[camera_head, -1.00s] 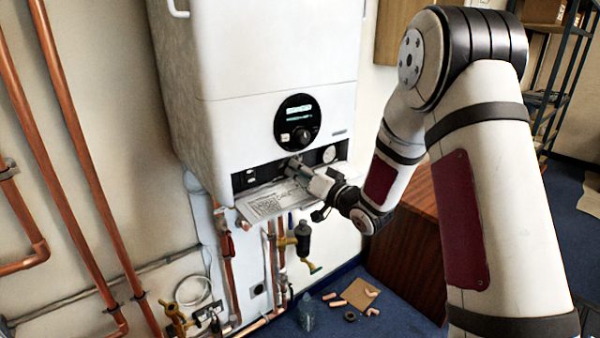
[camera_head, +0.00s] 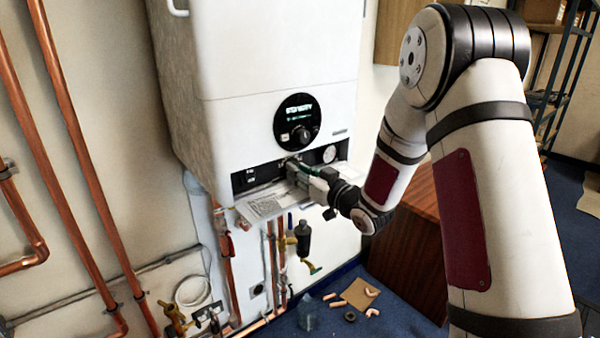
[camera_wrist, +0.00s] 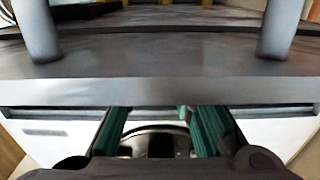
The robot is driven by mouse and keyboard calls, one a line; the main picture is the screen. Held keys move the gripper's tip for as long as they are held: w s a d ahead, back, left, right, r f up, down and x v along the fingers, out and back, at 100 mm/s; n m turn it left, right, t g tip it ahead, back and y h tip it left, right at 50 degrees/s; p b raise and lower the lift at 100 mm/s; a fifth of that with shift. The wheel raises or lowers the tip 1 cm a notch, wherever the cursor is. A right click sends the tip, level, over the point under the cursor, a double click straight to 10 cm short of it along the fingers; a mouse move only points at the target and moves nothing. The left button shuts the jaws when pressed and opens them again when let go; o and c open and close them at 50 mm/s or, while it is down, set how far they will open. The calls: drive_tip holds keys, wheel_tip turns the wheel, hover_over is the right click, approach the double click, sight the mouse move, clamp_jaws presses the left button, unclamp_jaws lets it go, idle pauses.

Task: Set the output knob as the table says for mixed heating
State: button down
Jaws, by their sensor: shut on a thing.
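The white boiler (camera_head: 270,60) hangs on the wall, with a round black display and dial (camera_head: 297,121) on its front. Below these, a dark recessed control panel (camera_head: 251,177) runs along the boiler's lower edge. My gripper (camera_head: 292,168) reaches into the middle of this panel and is shut on the output knob, which its fingers hide. The knob's pointer and setting cannot be read. The printed table (camera_head: 265,204) lies on the lowered flap under the panel; its text is too small to read. The wrist view shows my gripper's green-lined fingers (camera_wrist: 160,115) close up.
A round white gauge (camera_head: 329,154) sits right of my gripper in the panel. Copper pipes, valves and a black fitting (camera_head: 303,240) are below the flap. A wooden cabinet (camera_head: 408,240) stands at right. Several copper pieces lie on the blue floor near cardboard (camera_head: 360,294).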

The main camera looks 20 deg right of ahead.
idle(0.3)
drive_tip(key=c, duration=1.3)
unclamp_jaws()
drive_tip(key=shift+c, duration=0.2)
drive_tip(key=shift+s, duration=0.1)
drive_tip(key=v, duration=1.2)
